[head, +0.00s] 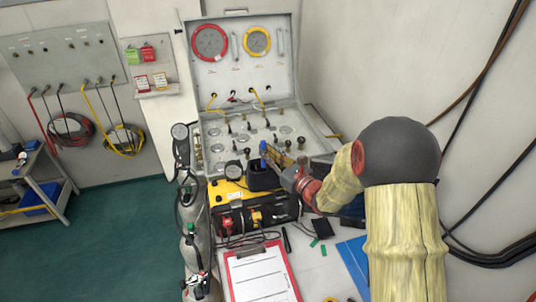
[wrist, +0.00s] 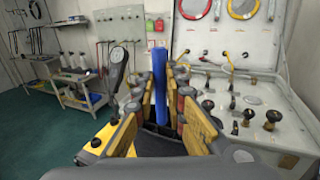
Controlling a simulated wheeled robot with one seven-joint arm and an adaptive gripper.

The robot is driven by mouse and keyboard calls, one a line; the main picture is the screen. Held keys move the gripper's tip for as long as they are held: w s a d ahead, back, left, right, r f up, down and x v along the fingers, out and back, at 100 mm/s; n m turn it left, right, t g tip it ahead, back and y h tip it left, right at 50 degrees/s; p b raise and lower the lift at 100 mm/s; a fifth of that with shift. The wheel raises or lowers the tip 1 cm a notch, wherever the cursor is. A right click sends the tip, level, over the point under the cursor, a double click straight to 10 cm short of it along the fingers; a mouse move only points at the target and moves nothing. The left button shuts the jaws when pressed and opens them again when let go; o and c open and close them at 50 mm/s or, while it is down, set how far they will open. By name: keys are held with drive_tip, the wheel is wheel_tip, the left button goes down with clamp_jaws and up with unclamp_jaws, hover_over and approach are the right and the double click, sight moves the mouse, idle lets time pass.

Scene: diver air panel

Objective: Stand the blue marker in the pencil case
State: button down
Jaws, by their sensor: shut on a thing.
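The blue marker (head: 263,147) is upright between the fingers of my gripper (head: 272,157). In the wrist view the marker (wrist: 159,80) stands vertical between the yellow-sided fingers of my gripper (wrist: 160,105), which are shut on it. A dark open-topped holder, which looks like the pencil case (head: 262,180), sits right below the gripper, beside the yellow unit. In the wrist view a dark rim (wrist: 160,130) shows under the marker. The marker's lower end is hidden, so I cannot tell whether it is inside the case or just above it.
The air panel (head: 250,133), with its knobs and gauges, stands close behind the gripper. A yellow and black unit (head: 229,193) is left of the case. A red clipboard (head: 261,275), green pieces (head: 314,242) and a blue sheet (head: 354,262) lie in front.

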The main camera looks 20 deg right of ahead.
drive_tip(key=shift+f+b, duration=2.4)
drive_tip(key=shift+b, duration=0.05)
idle(1.2)
idle(0.4)
drive_tip(key=c, duration=1.7)
unclamp_jaws()
drive_tip(key=shift+c, duration=0.2)
drive_tip(key=shift+r, duration=0.1)
wheel_tip(320, 180, up, 9)
drive_tip(key=p, duration=0.4)
drive_tip(key=shift+p, duration=0.35)
